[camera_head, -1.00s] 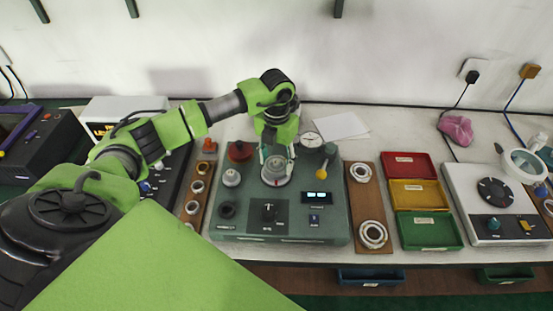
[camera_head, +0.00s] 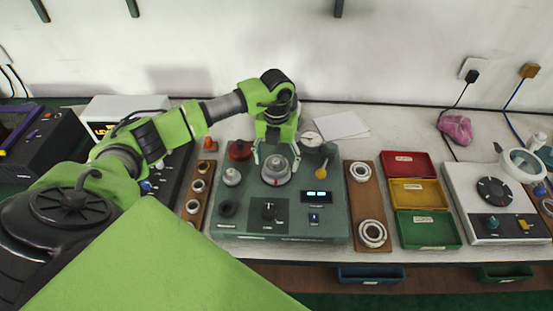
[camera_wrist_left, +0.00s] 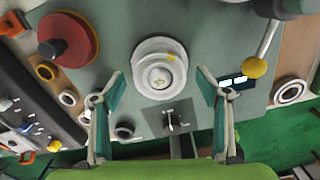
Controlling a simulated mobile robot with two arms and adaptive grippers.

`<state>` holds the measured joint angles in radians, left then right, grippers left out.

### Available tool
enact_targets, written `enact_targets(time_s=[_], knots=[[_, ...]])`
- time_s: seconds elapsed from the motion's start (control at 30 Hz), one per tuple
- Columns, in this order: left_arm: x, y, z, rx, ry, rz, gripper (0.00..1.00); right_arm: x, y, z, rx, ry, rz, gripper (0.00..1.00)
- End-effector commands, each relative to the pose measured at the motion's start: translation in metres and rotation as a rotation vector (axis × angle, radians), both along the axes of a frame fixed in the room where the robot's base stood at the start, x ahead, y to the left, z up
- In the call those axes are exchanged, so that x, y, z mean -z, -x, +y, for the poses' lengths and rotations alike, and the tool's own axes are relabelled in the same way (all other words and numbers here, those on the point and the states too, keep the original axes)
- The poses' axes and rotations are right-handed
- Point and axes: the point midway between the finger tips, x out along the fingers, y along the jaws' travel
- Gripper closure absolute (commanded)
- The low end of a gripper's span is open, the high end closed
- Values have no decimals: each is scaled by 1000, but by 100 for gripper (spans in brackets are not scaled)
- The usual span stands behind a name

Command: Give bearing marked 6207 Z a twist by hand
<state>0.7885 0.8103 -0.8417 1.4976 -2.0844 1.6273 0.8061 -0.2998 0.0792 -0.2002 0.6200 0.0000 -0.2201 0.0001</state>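My left gripper (camera_head: 277,157) is open over the grey-green test device (camera_head: 325,225), and it holds nothing. In the left wrist view its teal-padded fingers (camera_wrist_left: 160,80) stand wide apart. A pale ring-shaped part with a yellow spot (camera_wrist_left: 170,57) sits on the device's round spindle (camera_wrist_left: 157,78), ahead of the fingertips and between them, apart from both. It also shows in the head view as a pale stack (camera_head: 275,172). No 6207 Z marking can be read on it. My right gripper is not in view.
A wooden board (camera_head: 369,205) with two pale rings lies right of the device; another board (camera_head: 189,219) with several rings lies left. Red (camera_head: 407,176), yellow (camera_head: 412,203) and green (camera_head: 432,244) trays stand further right. A yellow-knobbed lever (camera_head: 321,174) rises close to the gripper.

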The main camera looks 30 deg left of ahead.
Motion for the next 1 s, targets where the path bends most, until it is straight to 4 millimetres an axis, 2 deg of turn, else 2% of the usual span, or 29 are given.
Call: enact_targets(time_s=[0.23, 0.37, 0.73, 0.83, 1.0], knots=[[-2, 0, 0, 1, 0, -1, 32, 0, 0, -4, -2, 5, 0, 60], [-14, -1, 1, 0, -1, -3, 32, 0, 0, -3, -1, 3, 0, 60], [-90, -1, 0, 0, 0, -5, 32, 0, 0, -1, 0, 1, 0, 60], [-105, -1, 0, 0, 0, -4, 32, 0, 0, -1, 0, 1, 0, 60], [-118, -1, 0, 0, 0, -1, 32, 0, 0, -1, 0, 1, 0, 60]])
